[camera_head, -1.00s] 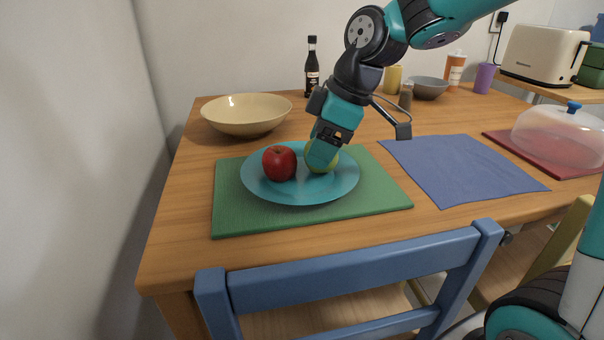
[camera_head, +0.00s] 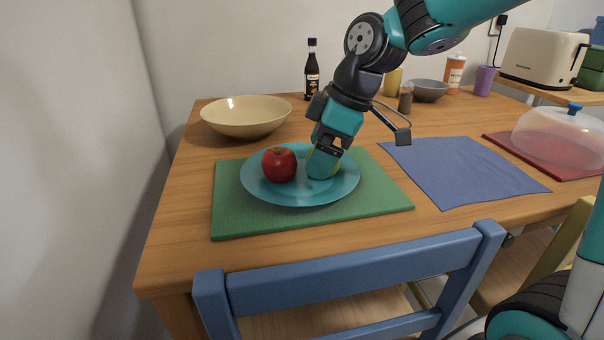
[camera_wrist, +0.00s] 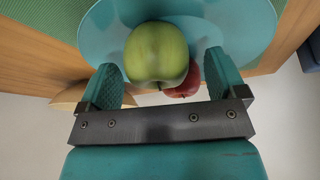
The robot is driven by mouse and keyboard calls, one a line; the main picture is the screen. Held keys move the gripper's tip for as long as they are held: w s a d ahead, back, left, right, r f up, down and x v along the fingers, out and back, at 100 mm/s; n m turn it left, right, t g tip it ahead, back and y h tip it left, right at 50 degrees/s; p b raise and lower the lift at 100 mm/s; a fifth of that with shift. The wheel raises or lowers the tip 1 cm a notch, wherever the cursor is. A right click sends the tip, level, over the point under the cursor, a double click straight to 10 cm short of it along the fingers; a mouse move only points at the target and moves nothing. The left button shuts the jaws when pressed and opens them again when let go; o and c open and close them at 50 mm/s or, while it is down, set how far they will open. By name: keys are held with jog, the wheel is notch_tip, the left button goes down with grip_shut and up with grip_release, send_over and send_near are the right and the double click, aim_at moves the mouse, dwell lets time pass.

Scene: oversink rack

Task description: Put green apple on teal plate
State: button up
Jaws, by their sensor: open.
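The green apple (camera_wrist: 156,53) rests on the teal plate (camera_wrist: 234,22) in the wrist view. In the head view it is mostly hidden behind my gripper, with only a sliver showing. The teal plate (camera_head: 305,194) lies on a green mat. A red apple (camera_head: 279,165) is on the same plate, left of the green apple; it also shows in the wrist view (camera_wrist: 184,82). My gripper (camera_head: 322,168) is low over the right part of the plate. In the wrist view its open fingers (camera_wrist: 160,82) stand on either side of the green apple, with a gap at each side.
The green mat (camera_head: 240,222) lies under the plate. A cream bowl (camera_head: 246,118) and a dark bottle (camera_head: 312,72) stand behind. A blue cloth (camera_head: 462,172) lies to the right, beside a covered cake dish (camera_head: 562,136). A blue chair (camera_head: 350,264) stands in front.

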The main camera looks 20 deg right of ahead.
jog(key=p+v, duration=0.7)
jog(key=v, duration=1)
jog(key=s+a+f+m+g, duration=0.1)
jog(key=s+a+f, duration=0.2)
jog(key=s+a, duration=0.1)
jog(key=s+a+f+m, duration=0.2)
jog(key=s+a+f, duration=0.2)
jog(key=s, duration=0.1)
jog(key=s+a+f+m+g, duration=0.1)
jog(key=s+a+f, duration=0.2)
jog(key=s+a, duration=0.2)
jog(key=shift+s+a+f+m+g, duration=0.1)
jog(key=shift+s+f+m+g, duration=0.15)
jog(key=shift+s+m+g, duration=0.05)
notch_tip(320, 180, up, 24)
jog(key=p, duration=2.3)
jog(key=shift+s+p, duration=0.3)
jog(key=shift+p, duration=0.1)
jog(key=shift+a+f, duration=0.1)
jog(key=shift+f, duration=0.05)
